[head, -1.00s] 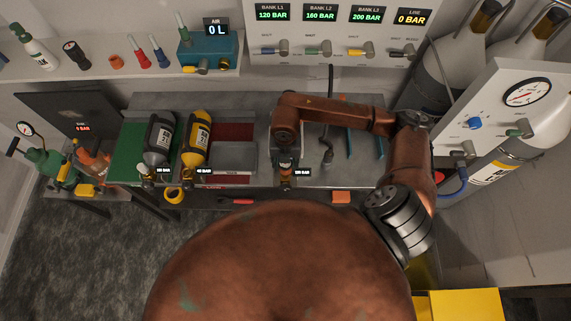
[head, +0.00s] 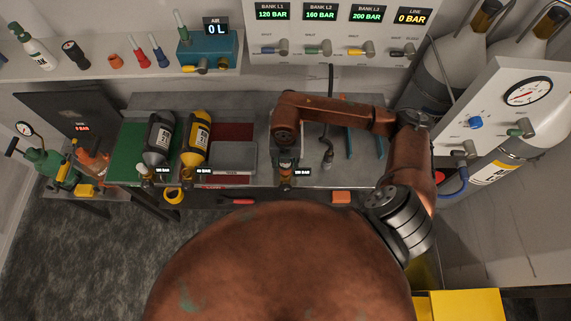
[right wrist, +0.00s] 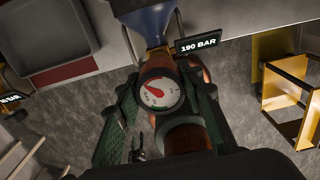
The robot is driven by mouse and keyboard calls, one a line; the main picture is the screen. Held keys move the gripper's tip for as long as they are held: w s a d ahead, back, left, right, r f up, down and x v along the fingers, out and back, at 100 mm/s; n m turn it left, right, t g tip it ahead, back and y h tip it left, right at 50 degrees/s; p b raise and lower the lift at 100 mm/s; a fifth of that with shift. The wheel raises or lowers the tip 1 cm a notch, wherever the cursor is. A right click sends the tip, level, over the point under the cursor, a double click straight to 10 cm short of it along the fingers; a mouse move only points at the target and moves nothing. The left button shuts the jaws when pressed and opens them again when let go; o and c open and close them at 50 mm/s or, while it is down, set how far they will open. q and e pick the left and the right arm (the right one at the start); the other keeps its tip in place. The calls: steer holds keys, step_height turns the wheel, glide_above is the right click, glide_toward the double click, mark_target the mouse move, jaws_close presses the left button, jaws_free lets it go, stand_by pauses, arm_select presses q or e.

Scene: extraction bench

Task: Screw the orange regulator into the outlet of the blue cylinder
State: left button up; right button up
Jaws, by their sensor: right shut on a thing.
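My right gripper (head: 286,163) is low at the front edge of the bench, partly covered by its own arm. In the right wrist view its green fingers (right wrist: 160,112) stand either side of the orange regulator (right wrist: 187,138), shut on it. The regulator has a round white gauge with a red needle. The blue cylinder (right wrist: 150,22) tapers toward the regulator, and the two meet or nearly meet at its neck; I cannot tell how far the thread is in. A tag beside them reads 190 BAR. In the head view my arm hides the cylinder. My left gripper is out of view.
A black cylinder (head: 159,138) and a yellow cylinder (head: 196,140) lie left of my gripper, with a grey tray (head: 233,157) between. A hose end (head: 328,155) hangs to the right. A white gauge panel (head: 510,110) stands at the right.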

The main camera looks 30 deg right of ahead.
steer(key=shift+f+b, duration=0.95)
steer(key=shift+f, duration=0.2)
steer(key=shift+r+m+p, duration=0.2)
steer(key=shift+m+p, duration=0.5)
steer(key=shift+m, duration=0.5)
steer(key=m+p, duration=0.1)
steer(key=m, duration=0.2)
steer(key=m+p, duration=0.1)
steer(key=m, duration=0.1)
steer(key=shift+m+p, duration=0.4)
steer(key=shift+f+m, duration=0.15)
steer(key=shift+m, duration=0.35)
steer(key=o, duration=1.5)
